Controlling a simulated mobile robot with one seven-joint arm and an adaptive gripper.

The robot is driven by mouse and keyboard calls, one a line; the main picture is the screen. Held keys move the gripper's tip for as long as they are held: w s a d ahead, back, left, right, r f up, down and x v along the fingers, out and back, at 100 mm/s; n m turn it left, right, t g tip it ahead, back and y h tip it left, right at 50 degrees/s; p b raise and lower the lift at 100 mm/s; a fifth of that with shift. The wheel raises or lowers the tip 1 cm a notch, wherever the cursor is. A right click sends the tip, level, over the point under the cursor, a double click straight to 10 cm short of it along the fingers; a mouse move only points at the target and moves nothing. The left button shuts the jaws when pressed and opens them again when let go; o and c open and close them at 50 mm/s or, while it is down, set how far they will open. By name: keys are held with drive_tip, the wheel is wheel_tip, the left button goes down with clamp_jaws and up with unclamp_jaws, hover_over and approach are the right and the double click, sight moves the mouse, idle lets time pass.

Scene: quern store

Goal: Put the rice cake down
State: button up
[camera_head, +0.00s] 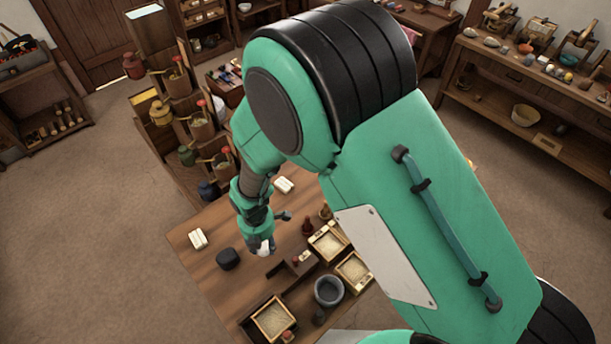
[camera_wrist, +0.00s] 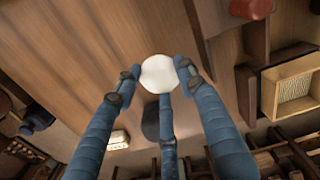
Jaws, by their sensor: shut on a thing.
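The rice cake is a small white rounded piece (camera_wrist: 159,74). My gripper (camera_wrist: 158,88) has blue fingers shut on it, seen at the middle top of the wrist view. In the head view, the rice cake (camera_head: 263,248) shows as a white spot at the tip of my gripper (camera_head: 261,240). It is over the wooden table (camera_head: 206,270), to the right of a dark rounded block (camera_head: 228,258). I cannot tell whether the rice cake touches the tabletop. My fingers hide part of its edge.
White slabs lie on the table at left (camera_head: 198,238) and behind (camera_head: 284,185). Grain-filled boxes (camera_head: 353,272) and a grey stone mortar (camera_head: 328,290) stand to the right. Shelves with jars (camera_head: 187,156) adjoin the table's back. The table's left front is clear.

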drive_tip(key=w+d, duration=0.1)
drive_tip(key=w, duration=0.3)
drive_tip(key=w+d+p, duration=0.1)
drive_tip(key=w, duration=0.3)
drive_tip(key=w+d+r, duration=0.1)
drive_tip(key=w, duration=0.3)
drive_tip(key=shift+d+p, duration=0.3)
drive_tip(key=shift+d, duration=0.05)
drive_tip(key=shift+m, duration=0.3)
drive_tip(key=w+d+p, duration=0.1)
drive_tip(key=w+d, duration=0.6)
drive_tip(key=w, duration=0.1)
drive_tip(key=w+d+p, duration=0.1)
drive_tip(key=w+d, duration=0.7)
drive_tip(key=w, duration=0.1)
drive_tip(key=w+d+p, duration=0.1)
drive_tip(key=w+d, duration=0.7)
drive_tip(key=shift+w+d+p, duration=0.2)
drive_tip(key=shift+w+p, duration=0.05)
drive_tip(key=shift+p, duration=0.1)
drive_tip(key=w, duration=0.5)
drive_tip(key=w+a+f, duration=0.1)
drive_tip(key=w, duration=0.4)
drive_tip(key=w+a+b, duration=0.1)
drive_tip(key=w, duration=0.4)
drive_tip(key=shift+w+f, duration=0.25)
drive_tip(key=shift+w, duration=0.15)
drive_tip(key=shift+f, duration=0.1)
